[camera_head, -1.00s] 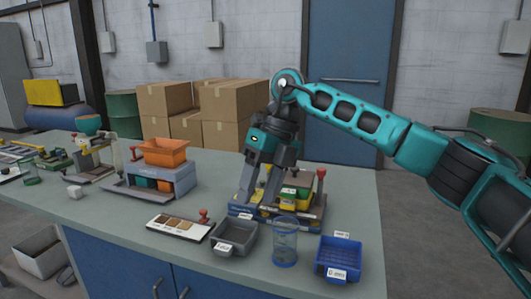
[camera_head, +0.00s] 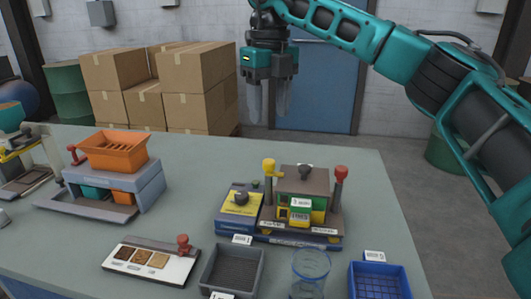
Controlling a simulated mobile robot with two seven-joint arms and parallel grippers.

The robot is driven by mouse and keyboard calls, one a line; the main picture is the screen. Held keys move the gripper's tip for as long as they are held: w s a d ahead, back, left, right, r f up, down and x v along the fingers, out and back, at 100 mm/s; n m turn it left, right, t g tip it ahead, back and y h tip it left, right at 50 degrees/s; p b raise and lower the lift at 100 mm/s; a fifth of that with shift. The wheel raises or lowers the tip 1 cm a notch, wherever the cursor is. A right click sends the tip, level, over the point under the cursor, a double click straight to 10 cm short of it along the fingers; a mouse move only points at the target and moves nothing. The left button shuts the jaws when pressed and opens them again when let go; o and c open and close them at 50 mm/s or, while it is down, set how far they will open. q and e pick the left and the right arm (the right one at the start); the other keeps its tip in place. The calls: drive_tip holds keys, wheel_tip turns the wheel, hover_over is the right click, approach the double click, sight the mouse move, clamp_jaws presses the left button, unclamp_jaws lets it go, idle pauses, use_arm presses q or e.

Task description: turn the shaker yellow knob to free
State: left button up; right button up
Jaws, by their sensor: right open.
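The shaker (camera_head: 302,208) stands near the middle right of the table, a small machine with a brown top, green and yellow fronts and a blue-grey base. A yellow knob (camera_head: 269,167) sits upright on a post at its left side, and a red knob (camera_head: 341,172) stands on the right side. A yellow-topped unit with a black knob (camera_head: 241,199) adjoins it on the left. My right gripper (camera_head: 268,100) is open and empty, pointing down above and behind the shaker, clear of the yellow knob. My left gripper is not in view.
A grey tray (camera_head: 208,270), a clear cup (camera_head: 297,284) and a blue basket (camera_head: 354,284) stand in front of the shaker. A sample board with a red knob (camera_head: 183,243) lies front left. An orange hopper machine (camera_head: 113,150) stands left. Cardboard boxes (camera_head: 196,85) are behind the table.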

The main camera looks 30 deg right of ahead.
sight(269, 161)
wheel_tip(269, 161, down, 10)
drive_tip(key=shift+r+b, duration=0.1)
drive_tip(key=shift+b, duration=0.3)
drive_tip(key=shift+f, duration=0.6)
drive_tip(key=shift+c, duration=0.4)
clamp_jaws()
